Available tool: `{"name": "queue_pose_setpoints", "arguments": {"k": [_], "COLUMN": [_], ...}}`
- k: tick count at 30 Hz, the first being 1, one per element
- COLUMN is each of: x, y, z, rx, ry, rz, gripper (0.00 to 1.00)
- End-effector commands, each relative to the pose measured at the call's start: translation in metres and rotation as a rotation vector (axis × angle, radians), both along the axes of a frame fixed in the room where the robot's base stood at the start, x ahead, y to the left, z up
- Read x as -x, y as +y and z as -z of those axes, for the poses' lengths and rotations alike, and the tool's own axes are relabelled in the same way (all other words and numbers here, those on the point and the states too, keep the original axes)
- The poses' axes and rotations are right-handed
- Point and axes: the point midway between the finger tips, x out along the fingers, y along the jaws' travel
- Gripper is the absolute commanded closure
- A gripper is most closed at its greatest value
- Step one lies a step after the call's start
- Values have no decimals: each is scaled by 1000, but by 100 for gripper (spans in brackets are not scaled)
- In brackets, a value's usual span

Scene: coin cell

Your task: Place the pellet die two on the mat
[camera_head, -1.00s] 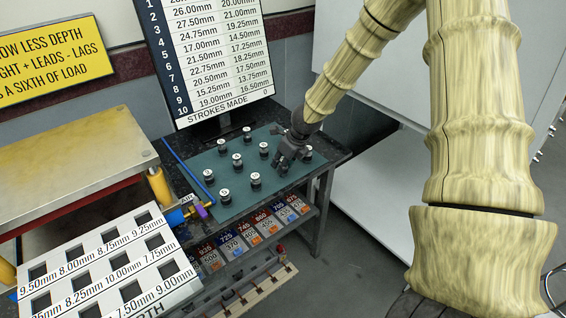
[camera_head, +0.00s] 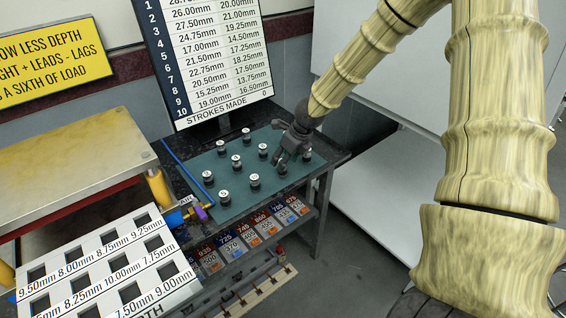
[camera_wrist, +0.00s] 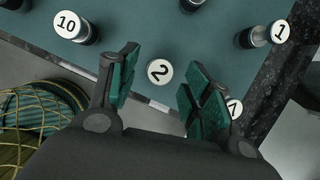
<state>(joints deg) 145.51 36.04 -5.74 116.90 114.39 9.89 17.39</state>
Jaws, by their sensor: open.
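The pellet die two (camera_wrist: 159,71), with a white top marked 2, shows between the fingers of my gripper (camera_wrist: 161,78) in the wrist view. The fingers are apart on either side of its top, and I cannot tell whether they touch it. The teal mat (camera_wrist: 165,22) shows behind it, with the die near the mat's edge. In the head view my gripper (camera_head: 284,165) points down over the right front part of the mat (camera_head: 226,172), and its fingers largely hide the die there.
Several other numbered dies stand on the mat, including die 10 (camera_wrist: 70,25), die 1 (camera_wrist: 277,33) and a partly hidden one (camera_wrist: 234,107) beside the right finger. The monitor (camera_head: 212,55) stands behind the mat. A shelf with labelled bins (camera_head: 250,232) lies below.

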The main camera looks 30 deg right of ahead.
Motion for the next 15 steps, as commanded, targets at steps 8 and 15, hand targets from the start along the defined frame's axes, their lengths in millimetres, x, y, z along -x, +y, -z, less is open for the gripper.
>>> {"name": "queue_pose_setpoints", "arguments": {"k": [8,15], "x": [11,21], "y": [-3,-6], "z": [-31,-55], "rx": [-2,-2], "ry": [-4,-2], "rz": [0,1], "gripper": [51,51]}}
